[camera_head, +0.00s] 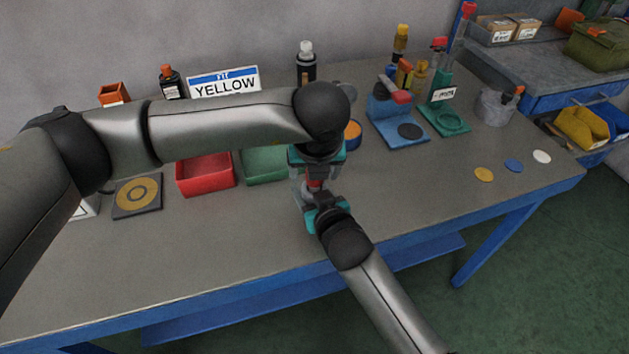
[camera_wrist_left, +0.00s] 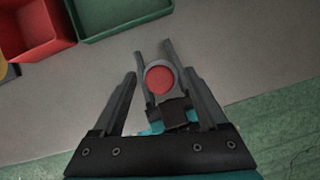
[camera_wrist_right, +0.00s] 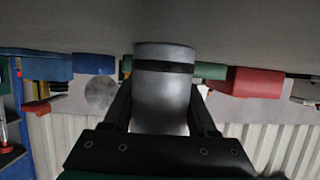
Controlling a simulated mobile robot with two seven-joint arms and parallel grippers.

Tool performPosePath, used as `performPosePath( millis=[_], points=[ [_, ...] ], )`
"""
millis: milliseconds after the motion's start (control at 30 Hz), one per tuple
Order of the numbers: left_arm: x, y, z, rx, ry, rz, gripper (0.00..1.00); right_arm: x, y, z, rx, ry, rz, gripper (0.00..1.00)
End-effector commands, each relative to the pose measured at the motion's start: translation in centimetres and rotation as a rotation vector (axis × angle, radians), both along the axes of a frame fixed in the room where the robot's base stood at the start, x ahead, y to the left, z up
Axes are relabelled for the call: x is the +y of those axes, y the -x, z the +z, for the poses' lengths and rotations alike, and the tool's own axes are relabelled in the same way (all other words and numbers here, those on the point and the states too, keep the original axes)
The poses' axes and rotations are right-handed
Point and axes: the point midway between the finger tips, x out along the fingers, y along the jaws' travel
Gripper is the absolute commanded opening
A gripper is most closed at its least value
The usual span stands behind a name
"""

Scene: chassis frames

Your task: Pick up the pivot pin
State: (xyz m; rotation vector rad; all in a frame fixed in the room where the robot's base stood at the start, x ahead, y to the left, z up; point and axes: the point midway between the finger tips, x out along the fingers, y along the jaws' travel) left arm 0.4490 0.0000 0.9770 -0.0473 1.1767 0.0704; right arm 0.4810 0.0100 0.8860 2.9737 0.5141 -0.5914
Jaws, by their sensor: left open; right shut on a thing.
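The pivot pin looks like a grey cylinder with a black band in the right wrist view (camera_wrist_right: 163,100). From above, in the left wrist view, it is a grey ring with a red centre (camera_wrist_left: 160,79). My right gripper (camera_wrist_right: 163,115) is shut on it and holds it over the front part of the bench. My left gripper (camera_wrist_left: 160,90) is open and points down from above, its fingers on either side of the pin in that view. I cannot tell whether they touch it. In the head view the two grippers meet and largely hide the pin.
A red bin (camera_head: 205,187) and a green bin (camera_head: 263,178) stand behind and left of the grippers. A blue stand (camera_head: 400,135) and a green stand (camera_head: 447,127) are further right. Coloured discs (camera_head: 484,174) lie near the right edge. The bench front around the right forearm is clear.

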Motion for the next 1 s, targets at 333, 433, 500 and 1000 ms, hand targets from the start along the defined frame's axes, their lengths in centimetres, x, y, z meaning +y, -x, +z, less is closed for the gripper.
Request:
performPosePath(
  millis=[333, 433, 500, 1000],
  points=[
    [-0.02, 0.04, 0.02, 0.001, 0.000, 0.000, 0.54, -0.02, 0.02, -0.06, 0.002, 0.001, 0.000, 0.00],
    [-0.02, 0.04, 0.03, 0.001, 0.000, 0.000, 0.42, -0.02, 0.02, -0.06, 0.002, 0.001, 0.000, 0.00],
    [-0.01, 0.04, 0.03, 0.001, 0.000, 0.000, 0.34, -0.02, 0.02, -0.06, 0.002, 0.001, 0.000, 0.00],
    [-0.02, 0.02, 0.07, 0.000, 0.000, 0.000, 0.00, -0.02, 0.02, -0.06, 0.002, 0.001, 0.000, 0.00]
  ],
)
